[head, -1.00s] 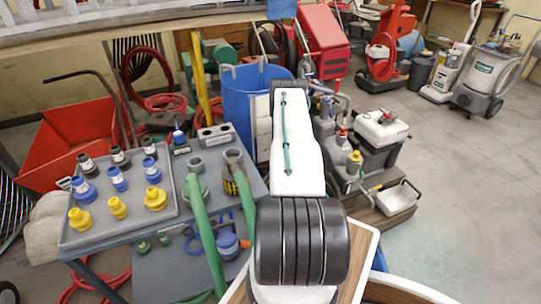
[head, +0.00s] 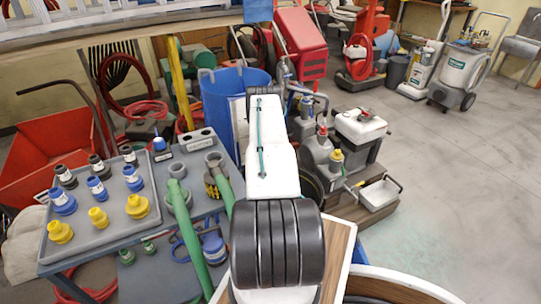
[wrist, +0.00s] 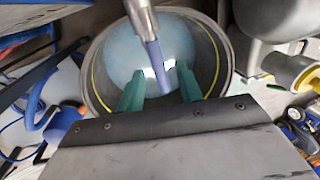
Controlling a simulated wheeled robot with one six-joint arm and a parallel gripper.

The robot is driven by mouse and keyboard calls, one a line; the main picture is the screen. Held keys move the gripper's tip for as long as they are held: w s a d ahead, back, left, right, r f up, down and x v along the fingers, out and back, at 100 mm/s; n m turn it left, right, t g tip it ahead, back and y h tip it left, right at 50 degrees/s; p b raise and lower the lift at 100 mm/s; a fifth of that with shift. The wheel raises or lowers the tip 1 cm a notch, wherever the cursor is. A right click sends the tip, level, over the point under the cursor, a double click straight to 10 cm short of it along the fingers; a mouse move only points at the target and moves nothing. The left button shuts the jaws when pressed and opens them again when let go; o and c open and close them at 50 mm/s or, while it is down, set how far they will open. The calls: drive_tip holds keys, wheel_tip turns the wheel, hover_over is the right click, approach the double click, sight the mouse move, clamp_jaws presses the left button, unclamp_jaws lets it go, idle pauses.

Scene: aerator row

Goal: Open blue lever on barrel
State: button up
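In the wrist view the blue lever (wrist: 158,62) hangs from a metal pipe (wrist: 141,18) over a round, dark-rimmed vessel (wrist: 97,75) with a pale blue inside. My gripper (wrist: 160,80) has its two green fingers apart. The lever shows between them, with a gap on each side; I cannot tell its depth relative to the fingertips. In the head view my white arm reaches forward and hides my gripper. A small blue part (head: 307,101) shows among the grey barrels (head: 302,124) right of the arm; I cannot tell if it is the same lever.
Grey barrels with a red valve (head: 322,131) and a yellow one (head: 337,156) stand close right of my arm. A blue bin (head: 222,100) stands behind it. A table with a grey tray (head: 100,255) of fittings is at left. Open floor (head: 450,190) lies at right.

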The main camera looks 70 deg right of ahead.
wheel_tip(320, 180, up, 8)
drive_tip(key=w+a, duration=0.1)
drive_tip(key=shift+f, duration=0.2)
idle(0.4)
